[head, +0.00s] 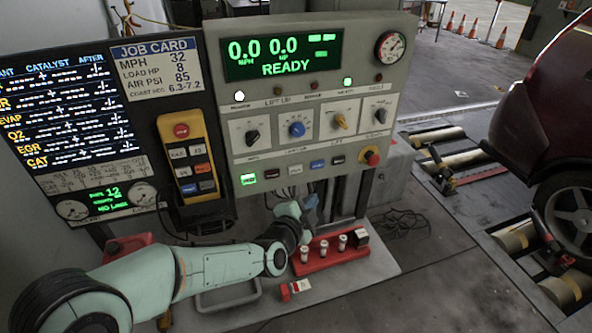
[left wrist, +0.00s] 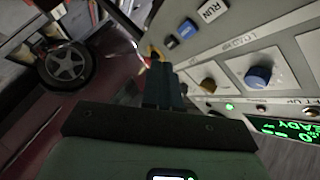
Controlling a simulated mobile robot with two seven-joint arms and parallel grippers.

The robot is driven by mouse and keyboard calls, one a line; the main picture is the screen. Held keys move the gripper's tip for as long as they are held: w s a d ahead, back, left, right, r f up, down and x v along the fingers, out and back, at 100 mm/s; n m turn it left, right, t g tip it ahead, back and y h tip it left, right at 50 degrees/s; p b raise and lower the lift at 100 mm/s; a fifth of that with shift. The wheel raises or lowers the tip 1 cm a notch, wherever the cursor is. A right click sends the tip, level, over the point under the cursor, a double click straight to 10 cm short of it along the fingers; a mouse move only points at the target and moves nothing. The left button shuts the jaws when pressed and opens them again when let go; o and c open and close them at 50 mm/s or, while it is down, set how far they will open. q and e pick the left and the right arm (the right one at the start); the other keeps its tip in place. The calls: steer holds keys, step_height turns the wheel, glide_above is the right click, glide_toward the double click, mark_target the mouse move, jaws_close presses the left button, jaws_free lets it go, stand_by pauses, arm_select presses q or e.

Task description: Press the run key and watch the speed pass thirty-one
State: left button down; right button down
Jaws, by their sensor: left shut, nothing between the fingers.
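The grey console (head: 355,80) carries a green display (head: 282,55) reading 0.0 MPH, 0.0 HP and READY. The run key (head: 295,169) is a small pale key in the row along the console's lower edge. Its RUN lettering reads in the left wrist view (left wrist: 211,10). My left gripper (head: 311,201) is below that row in the head view, apart from the run key. Its dark fingers are shut and empty in the left wrist view (left wrist: 164,80). My right gripper is not in view.
A lit green key (head: 248,178), a blue key (head: 317,164) and a red stop button (head: 371,157) share the row. A yellow pendant (head: 187,157) hangs at left. A red rack (head: 330,256) lies below. A dark red car (head: 545,95) stands at right by rollers.

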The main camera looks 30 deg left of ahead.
mark_target(295, 170)
arm_select(q)
steer(key=shift+w+a+b, duration=0.6)
steer(key=shift+w+a, duration=0.85)
steer(key=shift+a, duration=0.25)
steer(key=shift+w+a+b, duration=0.55)
steer(key=shift+w+a, duration=0.85)
steer(key=shift+a, duration=0.25)
steer(key=shift+w+a+b, duration=0.3)
